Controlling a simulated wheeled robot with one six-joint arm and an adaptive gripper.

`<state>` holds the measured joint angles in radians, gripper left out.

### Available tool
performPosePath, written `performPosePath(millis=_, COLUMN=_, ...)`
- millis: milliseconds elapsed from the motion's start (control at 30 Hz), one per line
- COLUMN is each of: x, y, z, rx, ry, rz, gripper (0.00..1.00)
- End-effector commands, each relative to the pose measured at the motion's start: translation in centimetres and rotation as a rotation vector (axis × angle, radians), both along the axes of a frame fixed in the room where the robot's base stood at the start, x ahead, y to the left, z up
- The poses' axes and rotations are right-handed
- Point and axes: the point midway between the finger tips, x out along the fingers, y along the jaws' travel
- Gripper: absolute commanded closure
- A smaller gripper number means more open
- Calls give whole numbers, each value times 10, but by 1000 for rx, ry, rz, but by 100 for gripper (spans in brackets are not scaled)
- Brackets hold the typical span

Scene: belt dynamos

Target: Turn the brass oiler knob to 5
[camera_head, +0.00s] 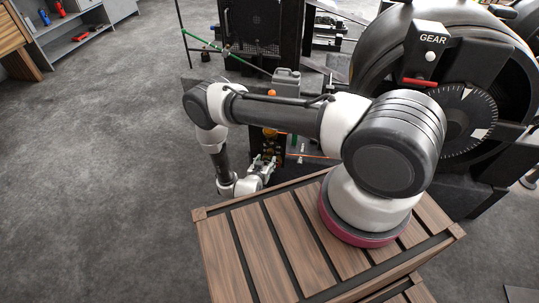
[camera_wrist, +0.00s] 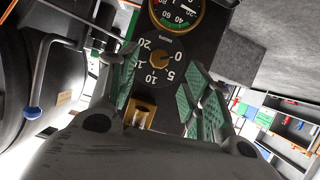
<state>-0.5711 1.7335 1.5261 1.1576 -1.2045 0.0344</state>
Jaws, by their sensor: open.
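The brass oiler knob (camera_wrist: 159,61) sits at the centre of a black dial (camera_wrist: 150,77) marked 0, 5, 10, 15 and 20. Its narrow end seems to point toward the 0, though it is small in the picture. My gripper (camera_wrist: 163,68) is open, with its green-padded fingers on either side of the dial and the knob between them, apart from both pads. In the head view my gripper (camera_head: 264,166) is low in front of the dark machine, and the knob cannot be made out there.
A round gauge (camera_wrist: 180,12) with a coloured scale sits just beyond the dial. A brass fitting (camera_wrist: 139,112) lies on the near side. In the head view, a large black wheel housing with a GEAR sign (camera_head: 432,40) stands right, and grey floor (camera_head: 100,170) is clear at left.

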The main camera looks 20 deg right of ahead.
Motion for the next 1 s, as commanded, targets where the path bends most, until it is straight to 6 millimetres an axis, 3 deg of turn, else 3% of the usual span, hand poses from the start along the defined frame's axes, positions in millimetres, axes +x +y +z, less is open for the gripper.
performPosePath(millis=100, x=9, y=-6, z=2, rx=-12, ry=-22, rz=1, gripper=51)
performPosePath(millis=500, x=54, y=-38, z=-22, rx=-9, ry=-19, rz=1, gripper=51)
performPosePath(millis=867, x=61, y=-42, z=-25, rx=-10, ry=-17, rz=5, gripper=51)
performPosePath(millis=1000, x=61, y=-42, z=-25, rx=-10, ry=-17, rz=5, gripper=73)
